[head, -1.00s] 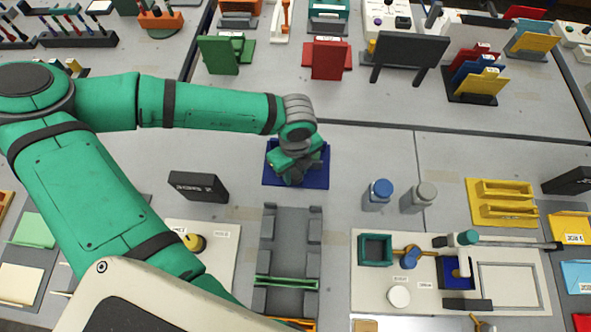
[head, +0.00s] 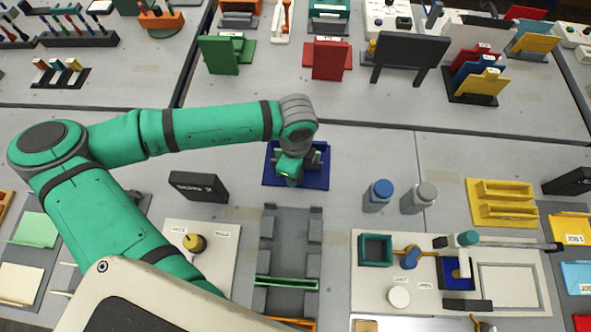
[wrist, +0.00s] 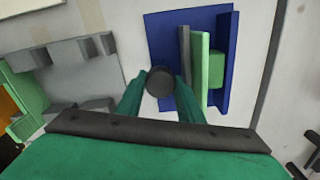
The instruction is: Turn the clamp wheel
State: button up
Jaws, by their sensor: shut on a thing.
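A blue clamp base (head: 318,182) sits on the grey table in the middle of the head view. The wrist view shows the blue base (wrist: 160,30) with a grey plate (wrist: 184,60), a light green plate (wrist: 201,60) and a green block (wrist: 216,70) standing on it. The dark round clamp wheel (wrist: 160,82) is between my two green fingertips. My gripper (wrist: 161,84) is shut on it from above. In the head view my gripper (head: 289,172) covers the wheel, so the wheel cannot be seen there.
A grey fixture (head: 286,240) with a green bar lies in front of the clamp. A black label block (head: 199,186) stands to the left. A blue-topped bottle (head: 377,195) and a grey one (head: 418,197) stand to the right. The table directly behind the clamp is clear.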

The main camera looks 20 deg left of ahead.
jog(key=shift+d+n, duration=0.1)
jog(key=shift+n, duration=0.4)
